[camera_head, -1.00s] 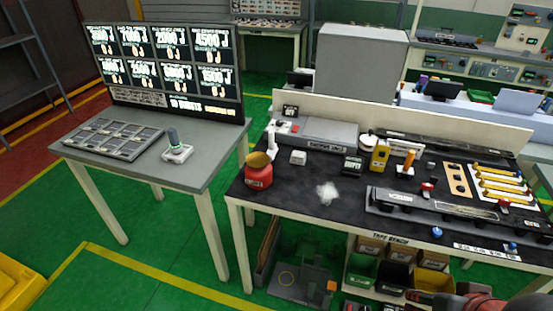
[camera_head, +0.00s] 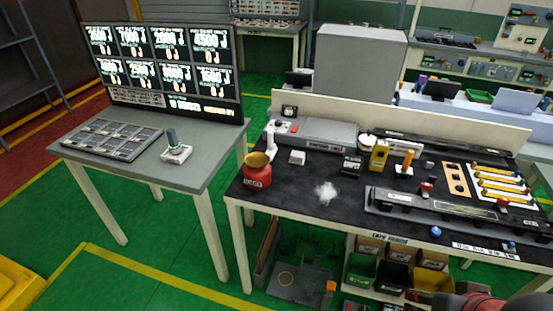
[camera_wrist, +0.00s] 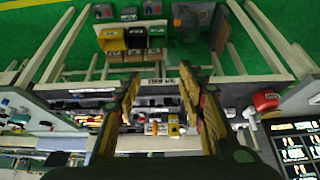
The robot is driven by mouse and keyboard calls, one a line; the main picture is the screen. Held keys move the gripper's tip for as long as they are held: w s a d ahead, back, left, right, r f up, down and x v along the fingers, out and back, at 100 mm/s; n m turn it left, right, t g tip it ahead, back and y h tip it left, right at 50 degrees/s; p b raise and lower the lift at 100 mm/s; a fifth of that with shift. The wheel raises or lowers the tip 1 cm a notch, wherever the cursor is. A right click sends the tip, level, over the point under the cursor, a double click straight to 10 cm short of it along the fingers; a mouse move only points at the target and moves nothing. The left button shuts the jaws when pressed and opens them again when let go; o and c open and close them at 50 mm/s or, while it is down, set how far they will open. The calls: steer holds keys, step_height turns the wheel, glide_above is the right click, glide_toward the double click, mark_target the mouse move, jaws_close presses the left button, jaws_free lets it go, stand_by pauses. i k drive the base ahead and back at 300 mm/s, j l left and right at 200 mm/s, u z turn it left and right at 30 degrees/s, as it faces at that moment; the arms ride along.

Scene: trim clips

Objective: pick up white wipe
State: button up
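The white wipe (camera_head: 326,192) is a crumpled, fluffy white piece lying on the black top of the tape bench (camera_head: 290,190), right of the red pot. My gripper (camera_wrist: 162,80) shows in the wrist view with its two fingers spread wide and nothing between them. It is apart from the wipe, with the bench seen upside down beyond the fingers. I cannot clearly make out the wipe in the wrist view; the right finger covers part of the bench there.
A red pot (camera_head: 257,171) stands left of the wipe, and a small white block (camera_head: 297,158) behind it. A long dark rail fixture (camera_head: 440,207) lies to the right. Bins (camera_head: 361,271) sit under the bench. A grey table (camera_head: 205,170) with a display board stands left.

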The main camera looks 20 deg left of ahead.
mark_target(296, 157)
steer(key=i+j+u, duration=0.4)
steer(key=i+u, duration=0.35)
steer(key=i, duration=0.2)
steer(key=i+u, duration=0.4)
steer(key=i, duration=0.15)
